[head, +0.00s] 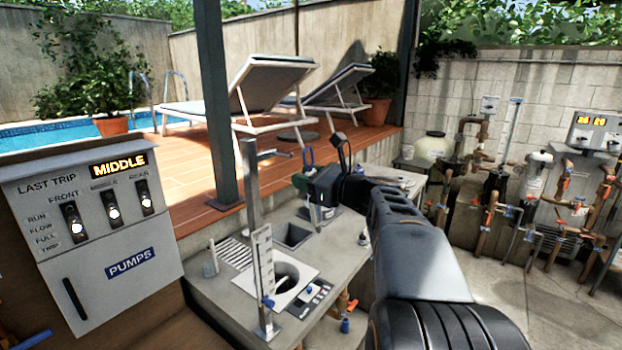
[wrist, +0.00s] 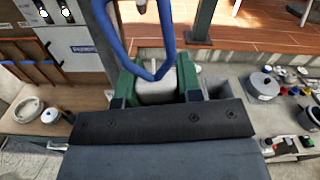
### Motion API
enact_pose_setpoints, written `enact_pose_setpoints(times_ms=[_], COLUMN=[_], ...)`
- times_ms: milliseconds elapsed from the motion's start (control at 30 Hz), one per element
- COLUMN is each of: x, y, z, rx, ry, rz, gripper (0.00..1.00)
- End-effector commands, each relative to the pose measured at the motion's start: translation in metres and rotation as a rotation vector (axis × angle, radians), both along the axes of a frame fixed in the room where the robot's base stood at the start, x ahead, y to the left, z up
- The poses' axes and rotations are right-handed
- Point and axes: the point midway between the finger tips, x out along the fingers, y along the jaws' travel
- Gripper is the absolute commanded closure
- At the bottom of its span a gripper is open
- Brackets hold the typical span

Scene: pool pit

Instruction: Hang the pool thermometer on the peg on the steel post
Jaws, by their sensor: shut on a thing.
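The steel post (head: 252,190) stands upright on the grey counter in the head view, left of my gripper. A short peg (head: 271,153) seems to stick out to the right near its top. My gripper (head: 317,187) has green fingers and is right of the post, apart from it. It is shut on the pool thermometer, whose blue loop (head: 309,157) rises above the fingers. In the wrist view the thermometer's pale body (wrist: 155,91) sits between the green fingers (wrist: 157,84), with the blue cord rising from it. Its lower part is hidden. The post is not clear in the wrist view.
A scale plate (head: 263,260) stands in front of the post, beside a round basin opening (head: 285,277). A pump panel (head: 90,240) is at left. A dark thick post (head: 213,100) rises behind at the deck edge. Pipes (head: 490,215) line the right wall.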

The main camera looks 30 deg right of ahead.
Motion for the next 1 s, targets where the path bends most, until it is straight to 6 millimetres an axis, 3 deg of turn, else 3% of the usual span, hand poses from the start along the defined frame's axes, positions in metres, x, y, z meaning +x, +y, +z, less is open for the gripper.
enact_pose_setpoints(times_ms=[1000], x=[0.052], y=[0.024], z=[-0.011], rx=[0.000], ry=[-0.001], rz=[0.000], gripper=[1.00])
